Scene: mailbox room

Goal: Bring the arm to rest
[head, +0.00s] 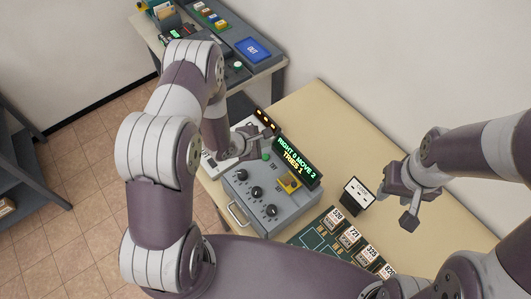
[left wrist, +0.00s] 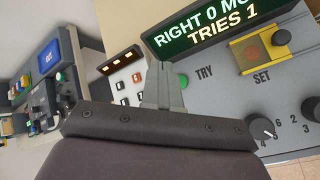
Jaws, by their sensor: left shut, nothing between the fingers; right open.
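My left gripper (head: 236,152) is shut and empty. It hovers above the far left corner of the grey control box, near the green TRY button (head: 266,156); whether it touches anything is unclear. In the left wrist view the shut fingers (left wrist: 163,88) point up beside the TRY button (left wrist: 183,80). My left arm (head: 160,150) is bent high across the middle of the head view. My right gripper (head: 405,205) is open and empty above the table at the right, beside a small white CODE card (head: 356,193).
The grey box (head: 272,215) has several black knobs, a yellow SET piece (head: 289,184) and a display (head: 298,160) reading "TRIES 1". Numbered blocks (head: 351,236) stand on a green board in front. A second table (head: 265,66) with a blue OUT panel is behind. A dark shelf (head: 30,160) stands at left.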

